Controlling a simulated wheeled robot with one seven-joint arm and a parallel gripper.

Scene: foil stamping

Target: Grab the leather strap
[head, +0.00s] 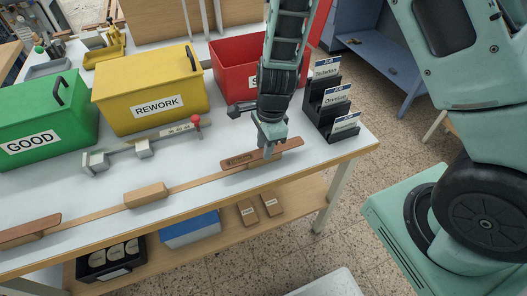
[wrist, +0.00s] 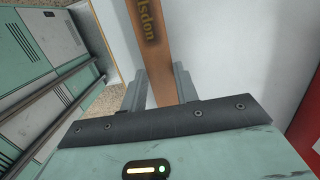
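The leather strap (head: 240,159) is a brown strip with dark lettering, lying at the right part of the table's front edge, raised on a support. It also shows in the wrist view (wrist: 148,40), with lettering that ends in "lsdon". My gripper (head: 268,148) is over the right half of the strap, pointing down. In the wrist view its two fingers (wrist: 159,88) stand apart, one on each side of the strap, and look open. Whether the fingertips touch the strap is hard to tell. The gripper hides part of the strap in the head view.
A second brown strip (head: 28,229) and a wooden block (head: 146,195) lie along the front edge. Green GOOD (head: 75,97), yellow REWORK (head: 125,84) and red (head: 228,55) bins stand behind. A black card rack (head: 318,108) stands right of my gripper. A metal fixture (head: 120,158) lies left.

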